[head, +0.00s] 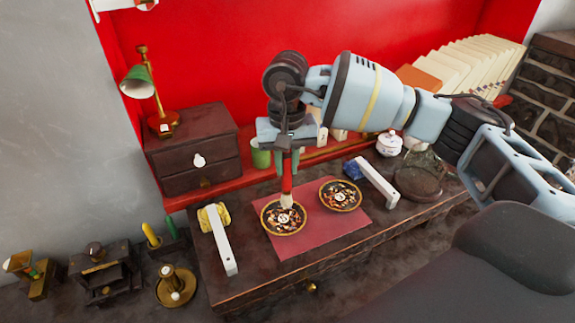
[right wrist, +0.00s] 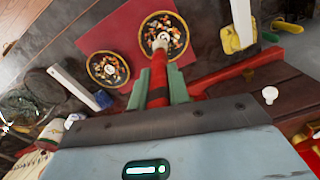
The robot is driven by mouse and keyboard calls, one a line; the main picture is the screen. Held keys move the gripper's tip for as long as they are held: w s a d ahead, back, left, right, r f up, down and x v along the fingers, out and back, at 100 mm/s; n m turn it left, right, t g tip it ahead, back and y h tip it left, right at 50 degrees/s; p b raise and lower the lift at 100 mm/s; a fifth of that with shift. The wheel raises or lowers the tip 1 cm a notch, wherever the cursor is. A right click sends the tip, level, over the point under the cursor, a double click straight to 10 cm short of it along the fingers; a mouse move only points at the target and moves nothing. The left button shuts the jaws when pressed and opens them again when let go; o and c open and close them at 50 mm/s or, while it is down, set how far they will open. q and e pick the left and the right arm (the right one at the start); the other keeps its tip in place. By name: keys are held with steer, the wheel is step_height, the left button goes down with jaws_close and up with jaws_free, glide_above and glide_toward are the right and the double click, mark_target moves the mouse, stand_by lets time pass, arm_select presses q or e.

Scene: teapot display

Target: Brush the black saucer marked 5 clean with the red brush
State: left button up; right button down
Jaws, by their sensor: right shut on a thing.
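Two black saucers with gold rims stand on a red mat (head: 322,228), both strewn with light and orange bits around a white number disc. The left saucer (head: 264,225) is under the brush; the right saucer (head: 360,204) stands apart from it. The digits are too small to read surely. My right gripper (head: 287,166) is shut on the red brush (head: 287,184), held upright with its pale bristles down at the left saucer. In the right wrist view the brush (right wrist: 158,72) reaches over that saucer; I cannot tell whether the bristles touch. My left gripper is not in view.
A white-handled tool with a yellow head (head: 223,240) lies left of the mat, and one with a blue head (head: 378,182) lies right. A dark drawer box (head: 195,160) stands behind left. A green cup (head: 261,155) is close behind the gripper.

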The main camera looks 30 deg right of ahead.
step_height(320, 180, up, 3)
steer(key=shift+p, duration=0.35)
stand_by(0.6)
